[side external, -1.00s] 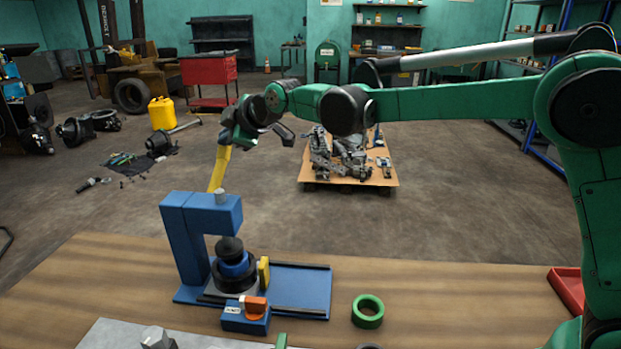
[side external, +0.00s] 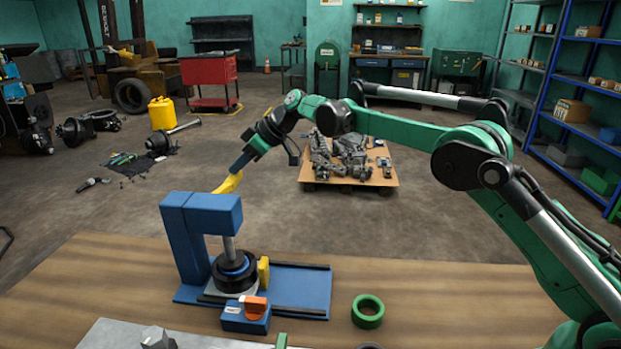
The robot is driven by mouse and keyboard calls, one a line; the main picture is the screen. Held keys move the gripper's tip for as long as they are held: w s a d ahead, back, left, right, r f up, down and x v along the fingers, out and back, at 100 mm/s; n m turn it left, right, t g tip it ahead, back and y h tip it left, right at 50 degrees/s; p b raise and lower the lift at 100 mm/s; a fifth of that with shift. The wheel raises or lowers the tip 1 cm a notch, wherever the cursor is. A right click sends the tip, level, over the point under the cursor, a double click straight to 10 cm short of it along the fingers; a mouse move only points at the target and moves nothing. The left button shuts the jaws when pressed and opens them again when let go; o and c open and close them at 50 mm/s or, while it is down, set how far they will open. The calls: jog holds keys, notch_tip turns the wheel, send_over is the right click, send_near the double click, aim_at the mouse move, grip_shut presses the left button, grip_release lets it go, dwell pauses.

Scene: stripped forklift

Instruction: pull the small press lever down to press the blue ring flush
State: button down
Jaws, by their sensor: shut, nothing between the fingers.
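The small blue press (side external: 201,212) stands on the wooden bench, on a blue base plate. Its yellow lever (side external: 226,186) sticks out low behind the press head, sloping up to the right. My gripper (side external: 237,168) is shut and empty at the lever's upper end; it appears to touch it, but the exact contact is too small to tell. The grey ram (side external: 229,248) is extended downward, with its black foot over the blue ring (side external: 234,270). Only a thin band of the ring shows inside the black housing (side external: 219,281); whether it is flush I cannot tell.
A yellow block (side external: 263,272) stands right of the housing. A blue box with an orange switch (side external: 255,306) is in front. A green ring (side external: 367,311) lies on the bench (side external: 450,300) to the right. The air around my arm is free.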

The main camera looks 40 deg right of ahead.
jog(key=shift+f, duration=0.9)
jog(key=w+r+v, duration=0.2)
jog(key=v, duration=1.1)
jog(key=shift+w+a, duration=0.15)
jog(key=shift+a, duration=0.15)
